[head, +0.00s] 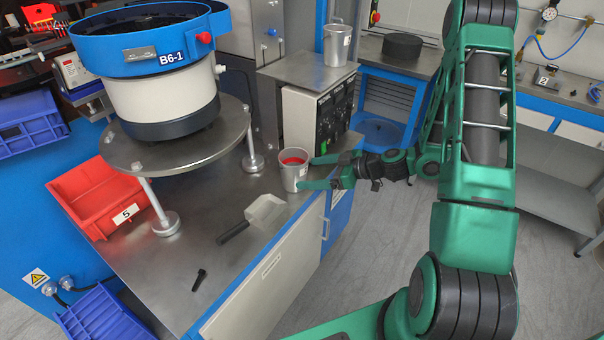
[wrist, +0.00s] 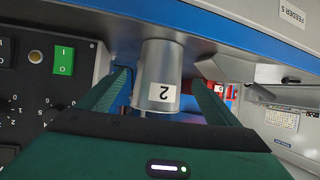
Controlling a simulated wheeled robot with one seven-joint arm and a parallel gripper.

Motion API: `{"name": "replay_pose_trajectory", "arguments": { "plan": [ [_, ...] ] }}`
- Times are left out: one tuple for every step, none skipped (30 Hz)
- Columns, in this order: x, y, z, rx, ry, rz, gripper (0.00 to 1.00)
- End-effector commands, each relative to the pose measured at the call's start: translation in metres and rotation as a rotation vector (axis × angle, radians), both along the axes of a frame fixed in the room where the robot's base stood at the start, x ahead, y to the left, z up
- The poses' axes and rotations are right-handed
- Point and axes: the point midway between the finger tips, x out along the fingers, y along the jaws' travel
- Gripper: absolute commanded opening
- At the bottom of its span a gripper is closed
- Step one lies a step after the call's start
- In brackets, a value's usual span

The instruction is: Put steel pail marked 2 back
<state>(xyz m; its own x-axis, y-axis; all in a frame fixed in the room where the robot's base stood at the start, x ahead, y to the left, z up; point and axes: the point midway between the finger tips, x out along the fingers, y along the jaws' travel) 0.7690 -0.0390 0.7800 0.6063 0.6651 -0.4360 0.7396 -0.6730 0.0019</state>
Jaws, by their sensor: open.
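A steel pail marked 2 (wrist: 160,76) is between the two fingers of my gripper in the wrist view, with a gap on each side. In the head view the pail (head: 293,174) stands upright on the steel bench top (head: 200,262), near its right edge, with red contents inside. My gripper (head: 316,172) is open, its fingertips at the pail's right side. It also shows in the wrist view (wrist: 161,82). A second steel pail (head: 336,46) stands on top of the control box; no number on it is readable.
The control box (head: 303,115) with knobs and a green button stands close behind the pail. A scoop (head: 264,213), a black bolt (head: 199,279) and a bowl feeder (head: 160,90) are on the bench. A side bench at right carries a plate marked 2 (head: 545,76) and a gauge.

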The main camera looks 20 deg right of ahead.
Motion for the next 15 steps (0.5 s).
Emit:
{"name": "replay_pose_trajectory", "arguments": {
  "plan": [
    [-0.005, -0.008, 0.005, -0.001, -0.002, -0.004, 0.85],
    [-0.009, -0.011, 0.008, -0.001, -0.003, -0.003, 0.85],
    [-0.013, -0.015, 0.010, 0.000, -0.002, -0.004, 0.85],
    [-0.016, -0.018, 0.012, 0.000, -0.002, -0.003, 0.85],
    [-0.018, -0.021, 0.014, 0.000, -0.002, -0.004, 0.85],
    [-0.021, -0.025, 0.016, 0.000, -0.002, -0.004, 0.85],
    [-0.023, -0.027, 0.017, 0.000, -0.002, -0.003, 0.85],
    [-0.024, -0.028, 0.018, -0.001, -0.002, -0.002, 0.85],
    [-0.026, -0.030, 0.019, -0.001, -0.001, -0.001, 0.85],
    [-0.027, -0.031, 0.020, -0.001, -0.001, -0.001, 0.85],
    [-0.028, -0.032, 0.021, 0.000, -0.002, 0.000, 0.85],
    [-0.029, -0.033, 0.021, 0.000, -0.002, 0.000, 0.85],
    [-0.030, -0.033, 0.022, 0.000, -0.001, 0.000, 0.85],
    [-0.030, -0.033, 0.022, 0.000, -0.001, 0.000, 0.85],
    [-0.030, -0.033, 0.022, 0.000, -0.001, 0.000, 0.85]
  ]
}}
